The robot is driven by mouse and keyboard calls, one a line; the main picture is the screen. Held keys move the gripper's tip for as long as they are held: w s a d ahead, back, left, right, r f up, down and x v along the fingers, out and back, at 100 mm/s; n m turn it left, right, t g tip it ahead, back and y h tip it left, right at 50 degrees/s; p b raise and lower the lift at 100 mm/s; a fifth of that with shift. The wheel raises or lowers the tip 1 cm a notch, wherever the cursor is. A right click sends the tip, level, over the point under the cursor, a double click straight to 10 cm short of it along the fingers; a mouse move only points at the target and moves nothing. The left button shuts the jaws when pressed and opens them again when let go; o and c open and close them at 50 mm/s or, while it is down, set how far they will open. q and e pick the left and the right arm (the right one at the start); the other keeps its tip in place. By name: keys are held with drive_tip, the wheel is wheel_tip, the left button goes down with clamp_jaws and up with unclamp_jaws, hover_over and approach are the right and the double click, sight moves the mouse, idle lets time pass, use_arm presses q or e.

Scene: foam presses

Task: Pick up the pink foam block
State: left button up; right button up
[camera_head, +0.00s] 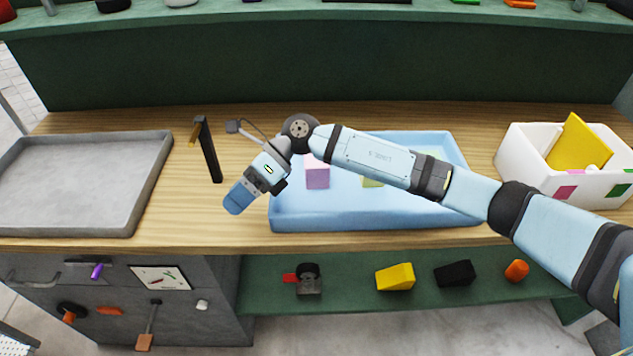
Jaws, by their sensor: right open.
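The pink foam block (317,174) lies in the left part of the light blue tray (350,219) on the wooden bench. My right arm crosses above the tray and hides some of what lies in it. My right gripper (238,198) is to the left of the pink block, apart from it, near the tray's left wall. It is open, and nothing shows in it. My left gripper is out of view.
A yellowish block (372,183) lies in the blue tray, partly behind my arm. A grey tray (80,185) fills the bench's left end. A black upright stand (209,152) is left of my gripper. A white bin (545,173) with a yellow sheet (577,144) is at the right.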

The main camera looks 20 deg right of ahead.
drive_tip(key=w+d+f+n+t+h+b, duration=0.1)
drive_tip(key=w+d+n+t+h+b, duration=0.1)
drive_tip(key=w+d+h, duration=0.5)
drive_tip(key=t+h+b, duration=0.2)
drive_tip(key=h, duration=0.3)
approach(316, 168)
drive_tip(key=w, duration=0.3)
drive_tip(key=f, duration=0.5)
drive_tip(key=d+f, duration=0.1)
drive_tip(key=f, duration=0.1)
drive_tip(key=shift+s+f, duration=0.15)
drive_tip(key=shift+f, duration=0.15)
wheel_tip(316, 168, down, 5)
drive_tip(key=shift+f, duration=0.1)
drive_tip(key=c, duration=1)
